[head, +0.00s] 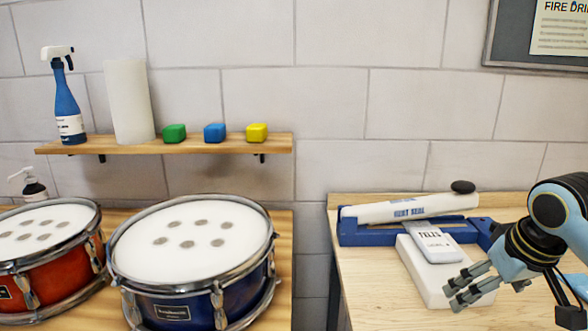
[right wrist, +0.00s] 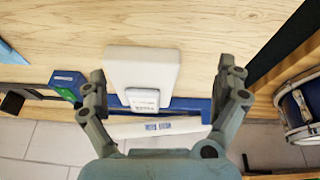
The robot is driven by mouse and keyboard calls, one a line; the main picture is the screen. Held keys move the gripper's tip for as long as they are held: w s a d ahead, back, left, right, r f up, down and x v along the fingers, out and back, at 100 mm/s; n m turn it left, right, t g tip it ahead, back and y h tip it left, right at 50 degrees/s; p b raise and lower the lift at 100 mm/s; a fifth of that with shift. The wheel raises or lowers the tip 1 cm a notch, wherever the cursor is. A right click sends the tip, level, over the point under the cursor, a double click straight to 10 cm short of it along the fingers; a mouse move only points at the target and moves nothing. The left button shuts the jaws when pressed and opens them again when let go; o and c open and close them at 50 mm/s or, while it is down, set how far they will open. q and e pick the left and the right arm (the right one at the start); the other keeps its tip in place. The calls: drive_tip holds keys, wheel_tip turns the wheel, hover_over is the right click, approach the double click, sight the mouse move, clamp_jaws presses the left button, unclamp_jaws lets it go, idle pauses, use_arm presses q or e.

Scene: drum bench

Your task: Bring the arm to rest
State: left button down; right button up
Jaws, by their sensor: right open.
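My right gripper (head: 456,294) is at the right of the head view, above the right wooden bench. It is open and empty. In the right wrist view its two fingers (right wrist: 163,74) stand wide apart. A white block (head: 420,287) lies beyond and beside the fingers in the head view. It also shows between the fingers in the right wrist view (right wrist: 142,68), with no clear contact. A small grey-white labelled device (head: 432,243) rests on it. My left gripper is not in view.
A blue and white heat sealer (head: 410,208) lies behind the block on the bench (head: 375,299). A blue drum (head: 195,260) and a red drum (head: 45,250) stand at left. A shelf (head: 170,145) holds a blue spray bottle (head: 67,105), a white roll (head: 129,100) and coloured blocks.

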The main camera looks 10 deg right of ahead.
drive_tip(key=s+a+n, duration=0.1)
drive_tip(key=s+a, duration=0.4)
drive_tip(key=s, duration=0.6)
drive_tip(key=s+a, duration=0.5)
drive_tip(key=s, duration=0.6)
drive_tip(key=s+d+f+g+b, duration=0.15)
drive_tip(key=f+b, duration=0.25)
drive_tip(key=f, duration=1.3)
drive_tip(key=d+f+g+b, duration=0.1)
drive_tip(key=d+f+b, duration=0.15)
drive_tip(key=f, duration=1.45)
use_arm(q)
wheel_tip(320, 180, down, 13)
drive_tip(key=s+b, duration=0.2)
drive_tip(key=b, duration=0.4)
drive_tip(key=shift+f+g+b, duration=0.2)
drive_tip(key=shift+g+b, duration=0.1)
drive_tip(key=shift+b, duration=0.05)
use_arm(e)
drive_tip(key=s+f, duration=1.9)
drive_tip(key=f, duration=0.3)
drive_tip(key=shift+s+f+m+g, duration=0.15)
drive_tip(key=shift+f+m+g, duration=0.15)
drive_tip(key=shift+f+g, duration=0.05)
